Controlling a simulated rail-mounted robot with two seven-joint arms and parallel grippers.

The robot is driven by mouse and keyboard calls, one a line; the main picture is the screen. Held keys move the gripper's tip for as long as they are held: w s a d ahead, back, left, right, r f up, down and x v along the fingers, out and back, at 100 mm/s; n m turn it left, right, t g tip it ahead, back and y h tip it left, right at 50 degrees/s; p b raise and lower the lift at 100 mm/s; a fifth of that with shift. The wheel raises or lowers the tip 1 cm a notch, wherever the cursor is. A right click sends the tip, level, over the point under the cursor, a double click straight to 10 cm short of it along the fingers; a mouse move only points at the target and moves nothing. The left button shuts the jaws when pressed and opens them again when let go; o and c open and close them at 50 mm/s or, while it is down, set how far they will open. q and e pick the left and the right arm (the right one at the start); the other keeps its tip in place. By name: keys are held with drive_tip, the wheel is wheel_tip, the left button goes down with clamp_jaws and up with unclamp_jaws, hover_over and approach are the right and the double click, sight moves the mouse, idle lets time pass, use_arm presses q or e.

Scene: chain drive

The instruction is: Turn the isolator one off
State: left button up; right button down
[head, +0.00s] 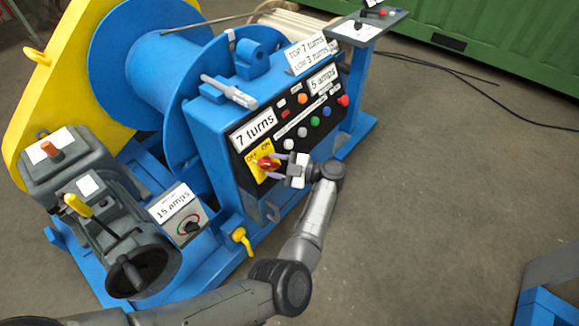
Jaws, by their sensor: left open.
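The isolator is a red rotary knob (266,163) on a yellow plate (254,172) marked OFF and ON. It sits at the lower left of the black control panel on the blue cabinet. My left gripper (272,166) is at the knob, with its two pale fingers apart on either side of it. I cannot tell whether the fingers touch the knob. The knob's exact pointing direction is too small to read. My right gripper is not in view.
The black panel (290,125) carries several coloured buttons and a "7 turns" label (254,130). A yellow-handled valve (241,238) sticks out below the cabinet. A grey motor unit (90,200) and blue drum (140,50) stand left.

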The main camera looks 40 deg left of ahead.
use_arm(q)
drive_tip(key=b+v, duration=0.5)
drive_tip(key=v, duration=0.8)
drive_tip(key=shift+d, duration=0.25)
drive_tip(key=shift+w+r, duration=0.1)
